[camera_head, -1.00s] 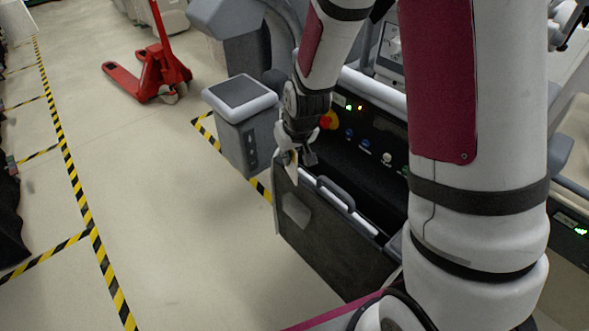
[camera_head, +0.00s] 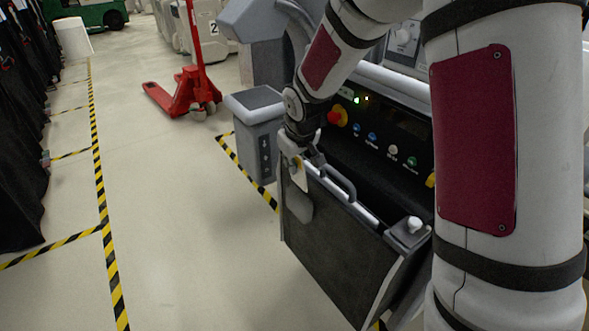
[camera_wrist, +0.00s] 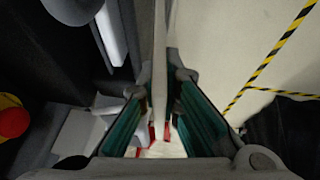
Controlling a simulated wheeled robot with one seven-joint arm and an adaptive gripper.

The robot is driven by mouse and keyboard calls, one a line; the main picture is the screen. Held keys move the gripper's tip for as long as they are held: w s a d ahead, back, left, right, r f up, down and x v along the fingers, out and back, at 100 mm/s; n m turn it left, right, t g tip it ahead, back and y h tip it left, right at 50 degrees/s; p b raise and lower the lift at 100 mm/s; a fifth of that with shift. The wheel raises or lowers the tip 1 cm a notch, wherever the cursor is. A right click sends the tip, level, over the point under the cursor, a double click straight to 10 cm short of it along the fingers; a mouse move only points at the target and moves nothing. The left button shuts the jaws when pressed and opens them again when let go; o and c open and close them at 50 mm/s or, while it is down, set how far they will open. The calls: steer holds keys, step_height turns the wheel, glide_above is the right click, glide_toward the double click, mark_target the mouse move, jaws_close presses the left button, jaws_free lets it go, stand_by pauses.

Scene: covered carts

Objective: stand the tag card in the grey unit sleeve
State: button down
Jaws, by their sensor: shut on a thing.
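My gripper (camera_head: 306,158) is at the upper left corner of the dark front panel, pointing down. In the wrist view the two green-padded fingers (camera_wrist: 160,125) stand on either side of the thin pale tag card (camera_wrist: 159,65), which shows edge-on between them. In the head view the card (camera_head: 297,176) hangs below the fingers, over the grey unit sleeve (camera_head: 299,206) on the panel's face. The card's lower end meets the sleeve's top in this view. I cannot tell whether it is inside or in front. My fingers hide the card's upper part.
The dark panel (camera_head: 335,255) has a grey handle (camera_head: 332,182) close to the right of my gripper. A red knob (camera_head: 336,117) and several buttons sit behind it. A grey box-shaped post (camera_head: 256,130) stands at left. The floor (camera_head: 185,225) left of the panel is clear.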

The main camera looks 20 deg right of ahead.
steer(key=shift+f, duration=0.15)
steer(key=shift+f+b, duration=1.9)
steer(key=shift+f, duration=0.25)
steer(key=c, duration=1.7)
jaws_free()
steer(key=shift+r, duration=0.1)
steer(key=v, duration=1.2)
